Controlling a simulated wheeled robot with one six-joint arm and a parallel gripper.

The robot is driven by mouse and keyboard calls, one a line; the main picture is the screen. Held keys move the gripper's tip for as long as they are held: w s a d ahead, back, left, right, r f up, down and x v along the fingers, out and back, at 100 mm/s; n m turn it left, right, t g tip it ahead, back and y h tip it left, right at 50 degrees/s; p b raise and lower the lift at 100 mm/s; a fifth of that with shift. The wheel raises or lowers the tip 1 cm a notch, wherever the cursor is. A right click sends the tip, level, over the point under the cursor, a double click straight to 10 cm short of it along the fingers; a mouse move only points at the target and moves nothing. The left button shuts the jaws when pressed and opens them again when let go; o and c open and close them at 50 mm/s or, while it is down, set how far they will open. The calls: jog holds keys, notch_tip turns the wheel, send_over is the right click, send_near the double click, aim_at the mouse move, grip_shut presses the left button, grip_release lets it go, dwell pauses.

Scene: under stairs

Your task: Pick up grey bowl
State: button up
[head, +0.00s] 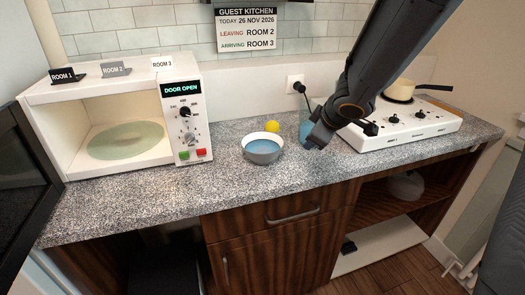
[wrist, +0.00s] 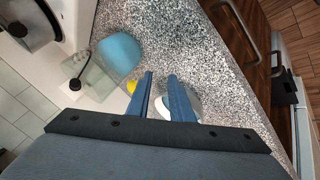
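The grey bowl (head: 262,151) stands upright on the speckled counter, between the microwave and the hob. Its inside looks blue. In the wrist view a pale curved part (wrist: 195,102), probably the bowl, shows behind and beside the fingers, mostly hidden by them. My gripper (head: 312,143) is to the right of the bowl in the head view, pointing down and apart from it. In the wrist view the two blue fingers of my gripper (wrist: 161,75) are parted by a narrow gap with nothing held between them.
A yellow ball (head: 272,126) is just behind the bowl. A blue object (head: 305,133), partly hidden by my gripper, stands near the wall socket (head: 296,84). The open microwave (head: 85,105) is left; the hob (head: 405,123) with a pan (head: 399,91) is right. The front counter is clear.

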aim_at(267, 154)
jog(key=w+a+r+n+g+y, duration=0.1)
jog(key=w+a+n+y, duration=0.15)
jog(key=a+n, duration=0.35)
jog(key=a+f+n+g, duration=0.1)
jog(key=a+f, duration=0.1)
jog(key=a+f+n+g+y, duration=0.1)
jog(key=a+f+n, duration=0.1)
jog(key=f, duration=0.1)
jog(key=s+a+f+n+y, duration=0.1)
jog(key=a+f, duration=0.1)
jog(key=shift+s+a+f+g, duration=0.1)
jog(key=shift+a+f+g, duration=0.25)
jog(key=shift+a+g, duration=0.05)
jog(key=shift+r, duration=0.1)
grip_shut()
